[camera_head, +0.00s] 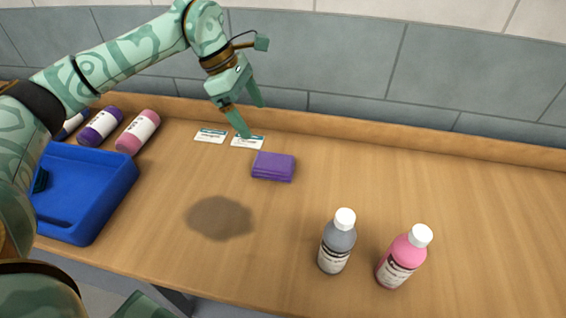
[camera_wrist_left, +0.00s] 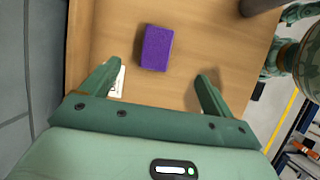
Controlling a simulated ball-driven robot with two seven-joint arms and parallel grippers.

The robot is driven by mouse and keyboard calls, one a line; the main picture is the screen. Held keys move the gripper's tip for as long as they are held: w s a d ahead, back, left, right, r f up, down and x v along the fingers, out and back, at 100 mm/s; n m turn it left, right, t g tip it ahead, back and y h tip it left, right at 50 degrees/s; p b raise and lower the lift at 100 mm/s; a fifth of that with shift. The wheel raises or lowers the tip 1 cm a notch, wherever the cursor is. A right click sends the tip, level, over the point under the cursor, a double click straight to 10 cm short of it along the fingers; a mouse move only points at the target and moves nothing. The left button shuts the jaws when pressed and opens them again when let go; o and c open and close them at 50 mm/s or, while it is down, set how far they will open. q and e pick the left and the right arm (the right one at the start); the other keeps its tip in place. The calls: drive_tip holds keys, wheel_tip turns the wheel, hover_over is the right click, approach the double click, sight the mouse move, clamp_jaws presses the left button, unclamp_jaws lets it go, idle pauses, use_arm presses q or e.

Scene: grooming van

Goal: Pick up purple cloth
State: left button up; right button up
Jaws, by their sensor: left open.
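The purple cloth (camera_head: 274,167) is a small folded rectangle lying flat on the wooden table, near the middle. My left gripper (camera_head: 250,118) is above and behind it, to its left in the head view, with its fingers pointing down. The gripper is open and empty. In the left wrist view, the purple cloth (camera_wrist_left: 157,48) lies ahead of the left gripper (camera_wrist_left: 160,82), beyond the two spread fingertips and apart from them. My right gripper is not seen in the head view.
Two white cards (camera_head: 247,142) lie behind the cloth. A grey bottle (camera_head: 337,245) and a pink bottle (camera_head: 400,260) stand at the front right. A blue tray (camera_head: 112,190) and several lying bottles (camera_head: 138,132) are at left. A dark stain (camera_head: 219,217) marks the table. The right side is clear.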

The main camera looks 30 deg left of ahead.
use_arm(q)
drive_tip(key=b, duration=0.3)
approach(277, 162)
drive_tip(key=x, duration=0.5)
drive_tip(key=shift+s+d, duration=0.1)
drive_tip(key=shift+d, duration=0.05)
drive_tip(key=b+x, duration=0.1)
drive_tip(key=x, duration=0.4)
drive_tip(key=shift+f, duration=0.15)
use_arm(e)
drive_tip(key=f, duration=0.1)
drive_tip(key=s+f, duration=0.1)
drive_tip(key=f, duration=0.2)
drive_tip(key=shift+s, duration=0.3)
use_arm(q)
drive_tip(key=c, duration=1.1)
